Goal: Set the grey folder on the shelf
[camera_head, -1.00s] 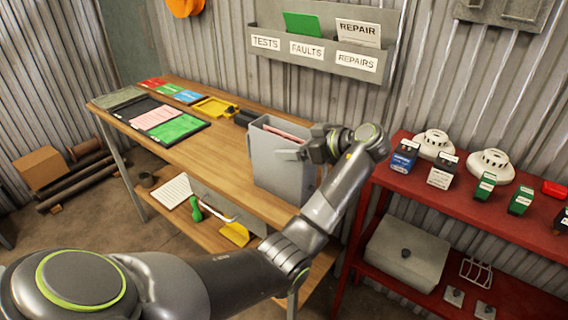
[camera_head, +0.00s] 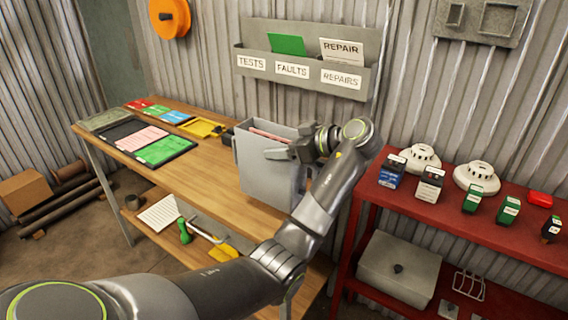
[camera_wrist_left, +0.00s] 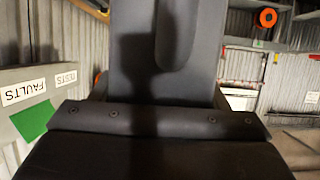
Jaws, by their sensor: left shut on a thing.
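The grey folder (camera_head: 268,175) is an upright, open-topped box file with some reddish papers showing at its top. My left gripper (camera_head: 285,152) is shut on its right side, near the upper edge. In the head view the folder overlaps the front right part of the wooden bench (camera_head: 205,165); I cannot tell whether its base touches the bench. In the left wrist view a dark panel (camera_wrist_left: 130,50) fills the middle, and I cannot tell whether it is the folder. A red shelf unit (camera_head: 455,215) stands at the right. My right gripper is not in view.
The red unit's top holds white detectors (camera_head: 476,177) and several small boxes; its lower level holds a grey case (camera_head: 398,268). The bench's lower shelf (camera_head: 225,238) carries papers and tools. A labelled wall rack (camera_head: 305,72) hangs behind. Bare bench top lies left of the folder.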

